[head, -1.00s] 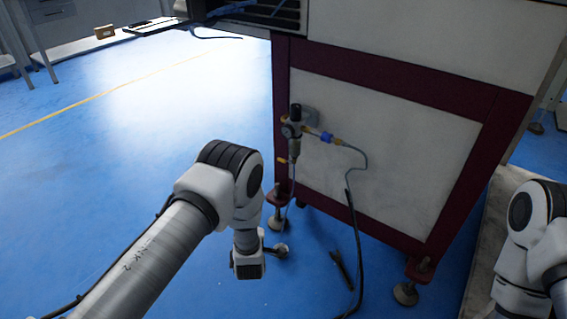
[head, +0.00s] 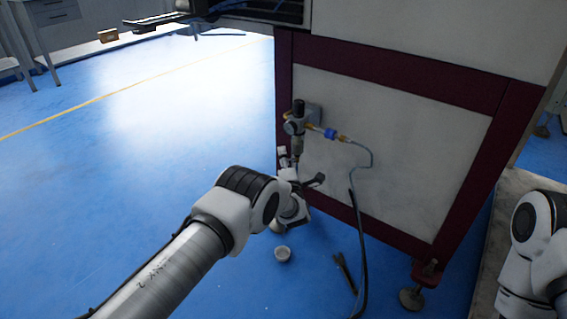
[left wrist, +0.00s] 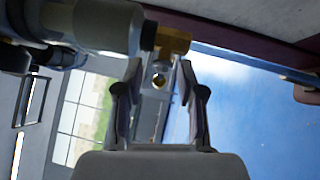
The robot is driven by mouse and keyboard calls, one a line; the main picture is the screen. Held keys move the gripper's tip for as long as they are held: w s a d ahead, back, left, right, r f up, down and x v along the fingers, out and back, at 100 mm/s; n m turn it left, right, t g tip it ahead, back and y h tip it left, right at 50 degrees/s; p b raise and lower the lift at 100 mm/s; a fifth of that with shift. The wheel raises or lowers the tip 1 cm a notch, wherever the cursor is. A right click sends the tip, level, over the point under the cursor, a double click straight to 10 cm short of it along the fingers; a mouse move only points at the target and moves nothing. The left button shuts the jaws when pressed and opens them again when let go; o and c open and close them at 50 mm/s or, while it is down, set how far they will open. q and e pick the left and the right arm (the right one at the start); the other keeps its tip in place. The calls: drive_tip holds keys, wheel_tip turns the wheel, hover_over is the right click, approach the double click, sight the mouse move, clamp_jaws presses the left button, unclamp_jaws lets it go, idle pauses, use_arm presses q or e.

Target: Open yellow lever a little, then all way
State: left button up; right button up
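The air regulator (head: 297,125) with its clear bowl is mounted on the machine's side panel. My left gripper (head: 299,166) is just below it, with one finger on each side of the thin vertical pipe. In the left wrist view my left gripper (left wrist: 158,78) is open. A brass-yellow fitting (left wrist: 172,42) lies just beyond the fingertips, at the end of the grey bowl (left wrist: 100,25). A small round part shows between the fingers. I cannot make out the yellow lever clearly; the gripper covers its place in the head view. My right gripper is out of view.
The machine's dark red frame (head: 283,90) and pale panel (head: 400,155) stand close to the left gripper. A hose (head: 363,225) hangs to the floor beside a dark tool (head: 345,272). A small white round container (head: 283,254) is on the floor. The blue floor at left is clear.

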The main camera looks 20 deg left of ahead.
use_arm(q)
clamp_jaws()
drive_tip(key=shift+r, duration=0.15)
drive_tip(key=n+g+h+p, duration=0.1)
drive_tip(key=n+g+p, duration=0.1)
drive_tip(key=p, duration=0.2)
drive_tip(key=shift+d+n+p, duration=0.1)
drive_tip(key=shift+n+p, duration=0.2)
drive_tip(key=shift+p, duration=0.1)
drive_tip(key=shift+f+n+g+h+p, duration=0.3)
drive_tip(key=shift+f+g+h+p, duration=0.1)
drive_tip(key=shift+g, duration=0.1)
drive_tip(key=shift+f, duration=0.25)
drive_tip(key=shift+d+f, duration=0.1)
drive_tip(key=shift+f, duration=0.05)
unclamp_jaws()
drive_tip(key=shift+s, duration=0.1)
